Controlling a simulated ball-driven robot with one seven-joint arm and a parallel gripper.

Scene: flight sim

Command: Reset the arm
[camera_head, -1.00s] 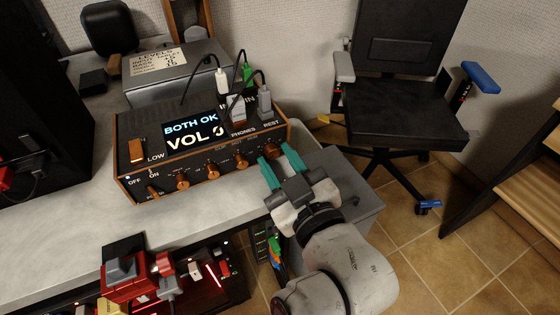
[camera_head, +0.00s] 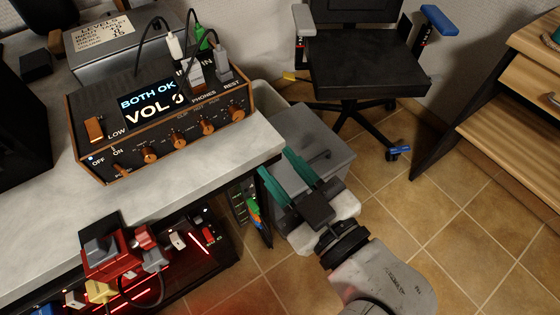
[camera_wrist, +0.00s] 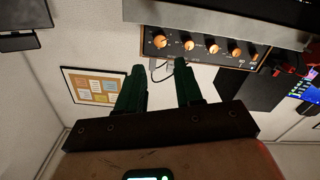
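My gripper (camera_head: 282,168) has two green fingers, spread apart with nothing between them. In the head view it hangs in front of the desk's right end, over a grey cabinet (camera_head: 325,150), apart from the amplifier box. In the wrist view the two fingers (camera_wrist: 158,82) also stand apart with an empty gap. The wood-trimmed amplifier box (camera_head: 190,150) stands on the desk; its screen reads "BOTH OK" and "VOL 0". Its row of copper knobs also shows in the wrist view (camera_wrist: 190,45).
The grey desk top (camera_head: 190,185) has its front edge left of my gripper. Red equipment (camera_head: 112,255) sits below it at the lower left. A black chair (camera_head: 360,70) stands behind, and a wooden shelf (camera_head: 520,130) at right. Tiled floor (camera_head: 430,225) between them is open.

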